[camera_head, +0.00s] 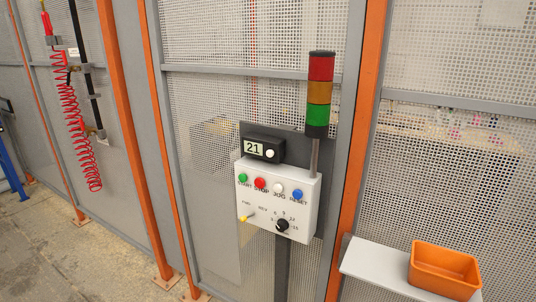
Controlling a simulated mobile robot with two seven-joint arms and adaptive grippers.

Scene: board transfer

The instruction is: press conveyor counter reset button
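A small black counter (263,150) with a display reading 21 sits on top of the white control box (309,215). A round white button (269,154) is on the counter's face, right of the display. On the box's sloped upper face are a green START button (243,178), a red STOP button (260,183), a white JOG button (278,188) and a blue RESET button (297,194). Neither of my grippers shows in the head view, and nothing covers the buttons.
A red, amber and green signal tower (319,93) rises behind the box. An orange bin (443,270) rests on a grey shelf (380,268). A red coiled hose (75,130) hangs at left.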

